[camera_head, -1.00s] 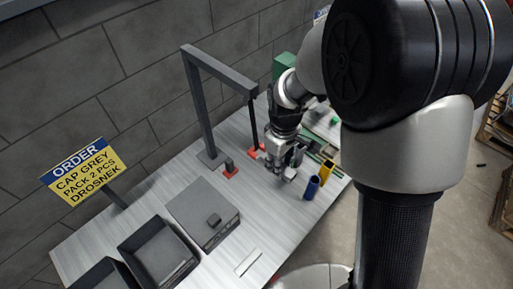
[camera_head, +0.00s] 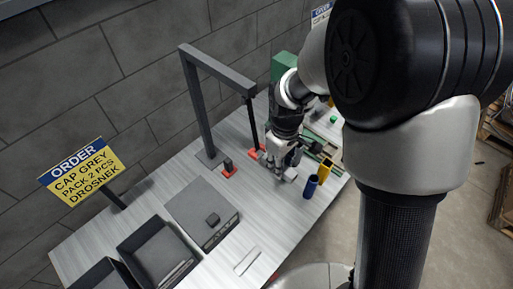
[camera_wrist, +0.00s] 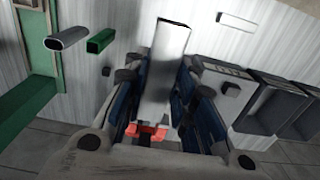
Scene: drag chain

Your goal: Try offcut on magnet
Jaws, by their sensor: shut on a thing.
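My gripper (camera_wrist: 163,100) is shut on a pale grey bar-shaped offcut (camera_wrist: 168,60), which stands out between the blue finger pads in the wrist view. In the head view my gripper (camera_head: 283,166) is over the far half of the bench, and the pale end of the offcut (camera_head: 290,175) shows beside it. A dark rod (camera_head: 253,122), perhaps the magnet, hangs from the grey frame behind the gripper. A red piece (camera_head: 256,153) is below the rod. Red also shows near the finger bases in the wrist view (camera_wrist: 150,132). I cannot tell whether the offcut touches anything.
A blue cup (camera_head: 311,187) and a yellow cup (camera_head: 325,172) stand right of the gripper. The grey frame (camera_head: 200,105) rises at the back. A grey box (camera_head: 190,203) and black trays (camera_head: 160,250) fill the near left.

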